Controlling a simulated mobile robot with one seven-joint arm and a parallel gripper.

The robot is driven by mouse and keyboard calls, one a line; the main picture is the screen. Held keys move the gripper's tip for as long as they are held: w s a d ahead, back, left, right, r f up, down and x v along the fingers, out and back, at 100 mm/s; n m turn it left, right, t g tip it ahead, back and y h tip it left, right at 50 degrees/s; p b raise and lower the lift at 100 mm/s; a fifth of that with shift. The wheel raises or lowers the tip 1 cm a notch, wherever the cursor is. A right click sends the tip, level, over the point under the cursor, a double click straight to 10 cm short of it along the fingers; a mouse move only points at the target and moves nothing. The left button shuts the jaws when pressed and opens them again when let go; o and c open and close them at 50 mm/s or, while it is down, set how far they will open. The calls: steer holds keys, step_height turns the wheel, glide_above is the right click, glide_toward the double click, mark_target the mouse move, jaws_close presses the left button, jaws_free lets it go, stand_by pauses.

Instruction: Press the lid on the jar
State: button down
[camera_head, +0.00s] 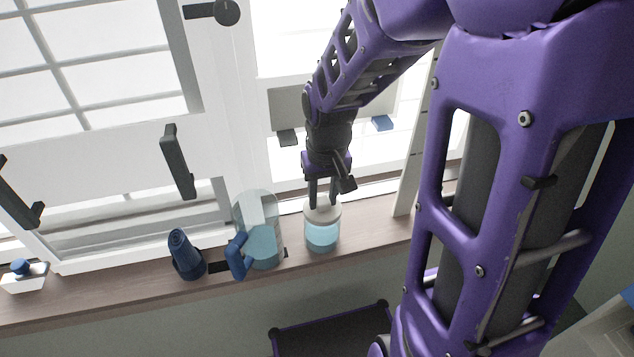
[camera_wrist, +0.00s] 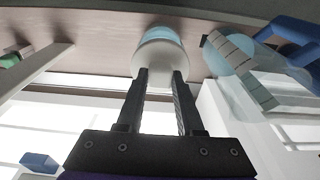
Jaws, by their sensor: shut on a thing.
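The jar (camera_head: 321,237) is clear, with blue contents, and stands upright on the wooden sill. Its pale lid (camera_head: 315,213) is at the mouth of the jar. In the wrist view the lid (camera_wrist: 158,57) shows as a cream disc in front of the blue of the jar (camera_wrist: 160,33). My gripper (camera_head: 322,204) points down over the jar, its fingers shut on the lid. In the wrist view the fingertips (camera_wrist: 161,73) reach the lid's near side. I cannot tell whether the lid is fully seated.
A clear pitcher (camera_head: 262,246) with blue liquid and a blue handle stands close left of the jar. A dark blue bottle-like object (camera_head: 183,254) is farther left. The window frame rises behind the narrow sill (camera_head: 375,236). A slanted pale post (camera_head: 414,150) stands to the right.

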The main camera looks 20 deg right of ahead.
steer(key=shift+f+b, duration=0.7)
steer(key=shift+f, duration=0.15)
steer(key=shift+f+b, duration=0.3)
steer(key=shift+f, duration=0.1)
steer(key=shift+c, duration=2.3)
jaws_free()
steer(key=shift+r, duration=0.1)
